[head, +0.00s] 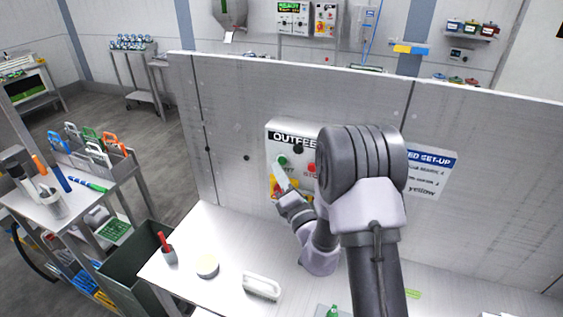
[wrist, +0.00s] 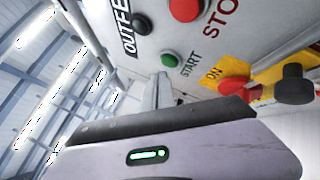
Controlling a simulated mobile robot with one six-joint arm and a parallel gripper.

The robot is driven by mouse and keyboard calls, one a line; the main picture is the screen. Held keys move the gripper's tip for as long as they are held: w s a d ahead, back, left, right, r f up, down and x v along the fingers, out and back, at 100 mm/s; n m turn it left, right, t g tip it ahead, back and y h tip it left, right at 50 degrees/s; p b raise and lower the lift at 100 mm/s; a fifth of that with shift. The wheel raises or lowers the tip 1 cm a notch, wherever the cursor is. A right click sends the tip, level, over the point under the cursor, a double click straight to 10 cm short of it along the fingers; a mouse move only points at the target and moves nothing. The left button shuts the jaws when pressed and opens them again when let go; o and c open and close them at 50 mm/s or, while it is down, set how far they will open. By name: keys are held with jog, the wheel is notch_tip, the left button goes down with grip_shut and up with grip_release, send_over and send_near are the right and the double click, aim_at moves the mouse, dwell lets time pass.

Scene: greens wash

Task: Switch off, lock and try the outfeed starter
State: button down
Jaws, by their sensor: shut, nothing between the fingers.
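The outfeed starter (head: 274,136) is a light grey box on the upright panel, partly hidden by my arm. Its green START button (head: 283,160) shows, also in the wrist view (wrist: 169,60). A red STOP button (head: 311,168) sits to the right and shows large in the wrist view (wrist: 185,8). A red rotary handle (wrist: 235,84) sits on a yellow plate (wrist: 264,74) marked ON; the plate's lower part is hidden in the head view. My gripper (head: 279,172) is shut and empty, its tips just below the START button. I cannot tell whether they touch it.
A set-up notice (head: 431,173) hangs right of my arm. A black knob (wrist: 294,86) stands beside the handle.

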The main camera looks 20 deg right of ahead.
jog(key=shift+w, duration=0.15)
dwell(0.4)
jog(key=shift+w+d, duration=0.25)
jog(key=shift+w+d+p, duration=0.25)
jog(key=shift+w+p, duration=0.1)
jog(key=shift+p, duration=0.15)
dwell(0.6)
jog(key=shift+s+a, duration=0.5)
jog(key=shift+s, duration=0.2)
jog(key=s+a+b, duration=0.1)
jog(key=s, duration=0.1)
jog(key=s+a+b, duration=0.1)
jog(key=s+a, duration=0.1)
dwell(0.5)
dwell(0.4)
